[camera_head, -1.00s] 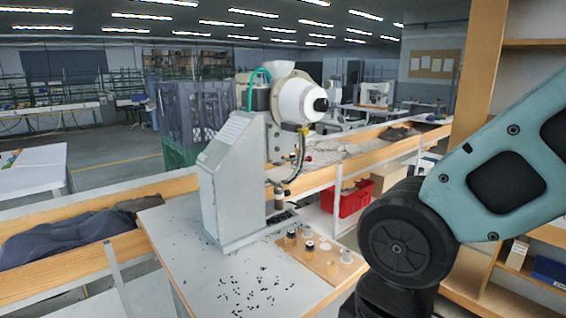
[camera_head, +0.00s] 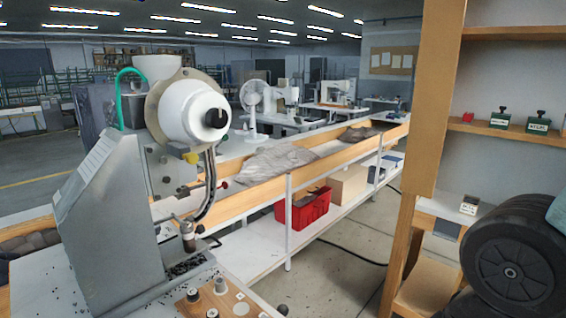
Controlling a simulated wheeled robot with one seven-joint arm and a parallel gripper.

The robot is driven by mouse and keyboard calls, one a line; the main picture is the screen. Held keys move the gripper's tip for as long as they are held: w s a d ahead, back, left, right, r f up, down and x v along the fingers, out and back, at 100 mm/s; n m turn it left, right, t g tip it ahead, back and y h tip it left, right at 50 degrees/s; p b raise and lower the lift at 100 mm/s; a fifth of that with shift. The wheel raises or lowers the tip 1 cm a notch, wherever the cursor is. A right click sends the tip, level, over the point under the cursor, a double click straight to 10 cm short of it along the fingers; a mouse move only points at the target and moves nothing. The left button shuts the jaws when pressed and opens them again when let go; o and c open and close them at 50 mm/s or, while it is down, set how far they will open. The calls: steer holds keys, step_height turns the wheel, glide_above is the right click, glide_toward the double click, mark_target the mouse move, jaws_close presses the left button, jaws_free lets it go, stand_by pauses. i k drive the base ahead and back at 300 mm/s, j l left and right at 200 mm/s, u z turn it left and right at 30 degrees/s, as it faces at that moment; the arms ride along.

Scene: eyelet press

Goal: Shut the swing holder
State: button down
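The eyelet press (camera_head: 110,215) stands at the left on a white table, with a grey body and a round white motor housing (camera_head: 195,110). Low on its front, a small metal cylinder (camera_head: 188,236) sits on a thin bar that sticks out beside the body. This may be the swing holder, but I cannot tell for sure, nor how far open it is. A thin rod with a red knob (camera_head: 223,184) sticks out above it.
A wooden board (camera_head: 240,300) with several small cylinders lies before the press. Small dark bits are scattered on the table. A red bin (camera_head: 303,210) stands on the low shelf behind. A wooden shelf unit (camera_head: 435,100) with small green-and-white items rises at the right. Floor shows between them.

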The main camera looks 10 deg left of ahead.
mark_target(199, 186)
steer(key=i+l+z, duration=0.25)
steer(key=z, duration=0.2)
steer(key=i+l+z, duration=0.1)
steer(key=i+z, duration=0.4)
steer(key=i+l+u, duration=0.15)
steer(key=i+u, duration=0.15)
steer(key=i, duration=0.4)
steer(key=i+u, duration=0.2)
steer(key=u, duration=0.2)
steer(key=i+j+u, duration=0.1)
steer(key=u, duration=0.3)
steer(key=i+l+u, duration=0.1)
steer(key=i+u, duration=0.3)
steer(key=i+l+u, duration=0.1)
steer(key=u, duration=0.35)
steer(key=i+u, duration=0.4)
steer(key=i+l+u, duration=0.15)
steer(key=u, duration=0.2)
steer(key=i+l+u, duration=0.25)
steer(key=u, duration=0.15)
